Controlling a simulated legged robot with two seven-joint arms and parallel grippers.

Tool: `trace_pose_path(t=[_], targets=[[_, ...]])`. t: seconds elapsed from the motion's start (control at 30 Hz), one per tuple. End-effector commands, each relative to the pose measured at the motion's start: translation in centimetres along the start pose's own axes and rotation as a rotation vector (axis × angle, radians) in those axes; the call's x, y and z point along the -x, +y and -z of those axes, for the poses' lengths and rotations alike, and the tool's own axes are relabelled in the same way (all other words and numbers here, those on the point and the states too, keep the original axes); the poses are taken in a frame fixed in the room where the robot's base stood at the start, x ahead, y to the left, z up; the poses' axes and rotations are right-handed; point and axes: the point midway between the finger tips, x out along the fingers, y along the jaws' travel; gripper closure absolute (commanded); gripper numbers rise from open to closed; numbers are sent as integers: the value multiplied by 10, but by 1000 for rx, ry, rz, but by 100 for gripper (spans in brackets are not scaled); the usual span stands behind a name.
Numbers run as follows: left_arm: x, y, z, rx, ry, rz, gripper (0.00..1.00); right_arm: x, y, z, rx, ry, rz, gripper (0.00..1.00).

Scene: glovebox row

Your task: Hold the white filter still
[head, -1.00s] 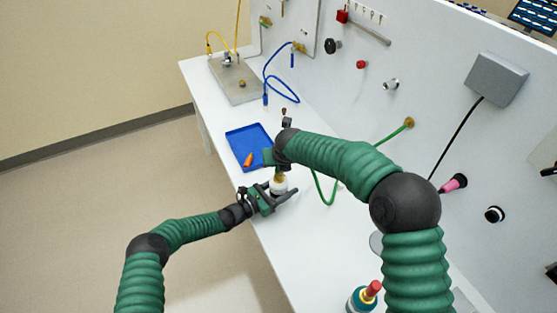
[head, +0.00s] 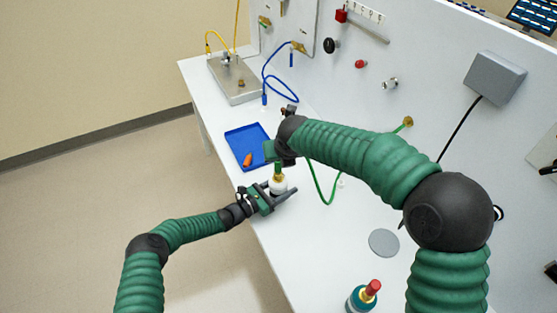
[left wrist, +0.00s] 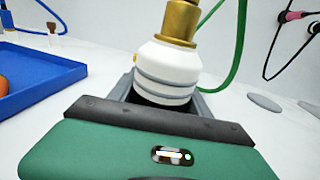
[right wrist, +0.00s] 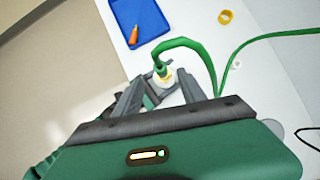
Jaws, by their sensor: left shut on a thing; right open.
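The white filter (left wrist: 165,70) stands upright with a brass fitting (left wrist: 181,22) on top. My left gripper (head: 281,197) is shut around the filter's lower body at the bench's front edge. In the right wrist view the filter (right wrist: 166,80) shows beyond my right gripper (right wrist: 158,88), whose fingers are open. In the head view the right gripper (head: 277,152) is just above the filter, partly hidden by its arm. The end of a green hose (right wrist: 190,44) is at the top of the brass fitting. I cannot tell if it is seated.
A blue tray (head: 236,136) with an orange piece (head: 248,159) lies behind the filter. A metal plate (head: 240,90) and blue hose (head: 284,84) are farther back. A teal bottle with a red top (head: 361,297) stands near the front. A grey disc (head: 384,242) lies on the bench.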

Motion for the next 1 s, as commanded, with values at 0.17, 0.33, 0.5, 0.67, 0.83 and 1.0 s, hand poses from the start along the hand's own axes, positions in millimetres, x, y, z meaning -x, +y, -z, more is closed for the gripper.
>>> trace_pose_path(t=[0.17, 0.33, 0.5, 0.67, 0.83, 1.0], targets=[[0, 0, 1, 0, 1, 1, 96, 28, 0, 0, 0, 0, 0, 52], [0, 0, 1, 0, 0, 1, 96, 33, 0, 0, 0, 2, -1, 52], [0, 0, 0, 0, 0, 1, 96, 32, 0, 0, 0, 1, -1, 52], [0, 0, 0, 0, 0, 1, 96, 32, 0, 0, 0, 1, -1, 52], [0, 0, 0, 0, 0, 0, 96, 32, 0, 0, 0, 1, -1, 52], [0, 0, 0, 0, 0, 0, 30, 32, 0, 0, 0, 1, -1, 52]])
